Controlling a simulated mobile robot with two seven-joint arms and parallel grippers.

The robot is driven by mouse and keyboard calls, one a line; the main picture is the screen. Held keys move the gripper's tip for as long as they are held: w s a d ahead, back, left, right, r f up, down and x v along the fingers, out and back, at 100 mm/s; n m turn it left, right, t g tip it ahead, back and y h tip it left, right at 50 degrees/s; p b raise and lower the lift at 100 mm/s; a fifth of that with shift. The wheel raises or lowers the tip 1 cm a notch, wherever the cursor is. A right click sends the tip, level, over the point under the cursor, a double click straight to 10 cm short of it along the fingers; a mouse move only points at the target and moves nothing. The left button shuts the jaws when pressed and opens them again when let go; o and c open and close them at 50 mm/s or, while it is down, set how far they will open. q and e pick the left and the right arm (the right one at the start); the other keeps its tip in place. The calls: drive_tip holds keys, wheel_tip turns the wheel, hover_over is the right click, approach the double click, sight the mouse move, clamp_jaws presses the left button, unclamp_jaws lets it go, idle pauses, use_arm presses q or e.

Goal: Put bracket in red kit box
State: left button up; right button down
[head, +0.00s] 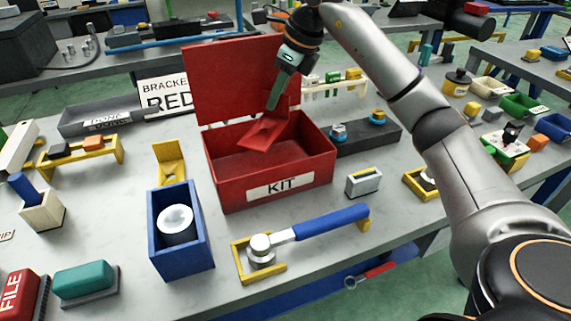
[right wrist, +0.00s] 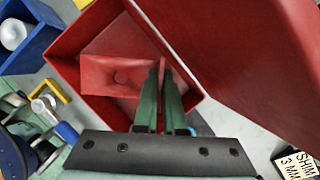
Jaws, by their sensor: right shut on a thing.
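The red kit box (head: 220,193), labelled KIT, stands on the bench with its red lid (head: 240,80) raised at the back. My right gripper (head: 272,106) points down over the box opening, shut on a red bracket (head: 262,134). The bracket is tilted and hangs at the opening, near the back wall. My left gripper is out of view.
A yellow bracket (head: 170,170) and a blue bin (head: 162,222) with a white roll stand left of the box. A blue-handled tool (head: 320,222) lies in front. A sign reading RED (head: 165,95) stands behind. A dark block (head: 365,138) sits right of the box.

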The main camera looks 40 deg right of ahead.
sight(280, 116)
wheel_tip(280, 116, down, 5)
drive_tip(key=shift+f+b, duration=0.2)
drive_tip(key=shift+b, duration=0.25)
drive_tip(key=shift+f, duration=0.55)
wheel_tip(280, 116, down, 3)
drive_tip(key=shift+f, duration=0.2)
drive_tip(key=shift+f+b, duration=0.15)
drive_tip(key=shift+b, duration=0.2)
drive_tip(key=c, duration=1)
unclamp_jaws()
